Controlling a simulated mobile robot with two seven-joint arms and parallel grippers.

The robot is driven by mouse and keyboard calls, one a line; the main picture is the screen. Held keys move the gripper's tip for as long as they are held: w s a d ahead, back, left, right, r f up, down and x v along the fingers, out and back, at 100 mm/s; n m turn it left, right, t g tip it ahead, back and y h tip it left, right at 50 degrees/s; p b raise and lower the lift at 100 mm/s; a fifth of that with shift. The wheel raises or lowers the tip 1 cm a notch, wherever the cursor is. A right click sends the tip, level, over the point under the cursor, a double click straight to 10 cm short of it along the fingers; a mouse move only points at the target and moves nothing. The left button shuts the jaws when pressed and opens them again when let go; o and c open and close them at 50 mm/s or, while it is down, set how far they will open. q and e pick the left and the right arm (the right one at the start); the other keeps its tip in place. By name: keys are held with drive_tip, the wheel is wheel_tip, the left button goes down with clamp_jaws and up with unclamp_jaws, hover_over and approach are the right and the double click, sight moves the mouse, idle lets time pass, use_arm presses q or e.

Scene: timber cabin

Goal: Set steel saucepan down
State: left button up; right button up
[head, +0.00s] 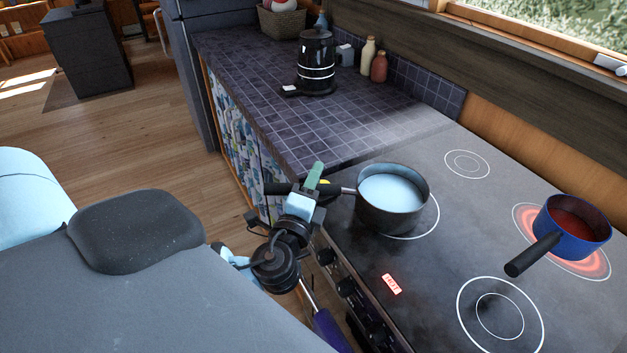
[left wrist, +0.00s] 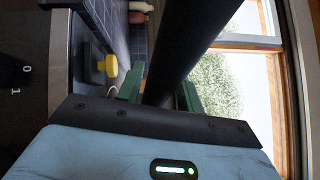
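The steel saucepan (head: 393,212) is dark grey, with pale blue-white contents and a black handle (head: 335,188) pointing left. My left gripper (head: 313,185) is at the handle. In the left wrist view the handle (left wrist: 195,35) runs between its green fingers, which look shut on it. My right gripper is not in view.
A blue pan (head: 570,228) with red contents sits on a glowing ring at the right. A black kettle (head: 316,62) and two bottles (head: 373,60) stand on the tiled counter (head: 270,85). The front ring (head: 500,312) and back ring (head: 467,164) are bare.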

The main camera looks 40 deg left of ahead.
use_arm(q)
drive_tip(key=shift+o, duration=0.5)
drive_tip(key=shift+s+d+f, duration=0.1)
drive_tip(key=shift+s, duration=0.1)
drive_tip(key=b+v, duration=0.2)
drive_tip(key=v, duration=0.9)
drive_tip(key=shift+s, duration=0.3)
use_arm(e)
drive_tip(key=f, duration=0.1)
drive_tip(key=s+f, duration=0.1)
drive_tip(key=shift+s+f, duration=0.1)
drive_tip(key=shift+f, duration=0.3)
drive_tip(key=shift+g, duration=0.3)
